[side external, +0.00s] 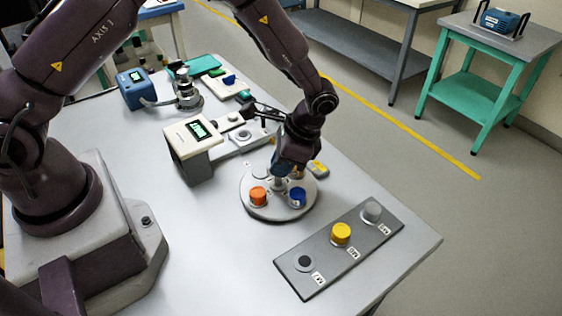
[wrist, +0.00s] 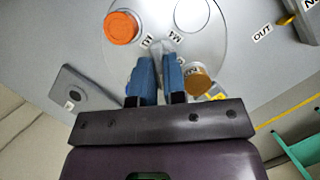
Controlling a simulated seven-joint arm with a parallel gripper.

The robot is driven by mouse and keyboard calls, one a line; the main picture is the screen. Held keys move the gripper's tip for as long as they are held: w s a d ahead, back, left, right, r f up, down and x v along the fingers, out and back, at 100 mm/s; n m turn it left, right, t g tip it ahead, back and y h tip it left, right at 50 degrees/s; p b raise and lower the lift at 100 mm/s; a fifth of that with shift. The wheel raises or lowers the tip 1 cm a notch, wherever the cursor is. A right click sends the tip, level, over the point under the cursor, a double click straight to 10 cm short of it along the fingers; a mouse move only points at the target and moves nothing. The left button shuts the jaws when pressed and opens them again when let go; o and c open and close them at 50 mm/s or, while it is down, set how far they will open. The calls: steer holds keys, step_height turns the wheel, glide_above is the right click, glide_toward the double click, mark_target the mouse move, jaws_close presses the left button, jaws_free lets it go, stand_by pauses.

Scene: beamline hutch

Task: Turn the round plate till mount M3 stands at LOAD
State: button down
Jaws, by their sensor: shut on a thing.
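The round plate (side external: 277,212) lies on the table and carries an orange cap (side external: 258,195) and a blue cap (side external: 297,197). The wrist view shows the plate (wrist: 150,8) with the orange cap (wrist: 121,27), an empty ring (wrist: 191,12) and a tan round piece (wrist: 197,80). Small labels there seem to read M1 and M4; I cannot make out M3. My gripper (side external: 281,171) is over the plate. Its blue fingers (wrist: 161,66) are shut on a pale upright handle (wrist: 165,47) near the plate's middle, partly hidden. A yellow tag (side external: 318,168) lies beside the plate; its wording is unreadable.
A grey strip (side external: 325,258) at the front right holds a yellow cap (side external: 341,233), a grey cap (side external: 371,210) and an empty dark place. A white display box (side external: 188,134) stands behind the plate. An OUT label (wrist: 262,33) shows in the wrist view.

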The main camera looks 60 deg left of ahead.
steer(key=shift+s+r+m, duration=0.1)
steer(key=shift+m, duration=0.5)
steer(key=c, duration=1.2)
jaws_free()
steer(key=v, duration=1.3)
steer(key=shift+s+d, duration=0.2)
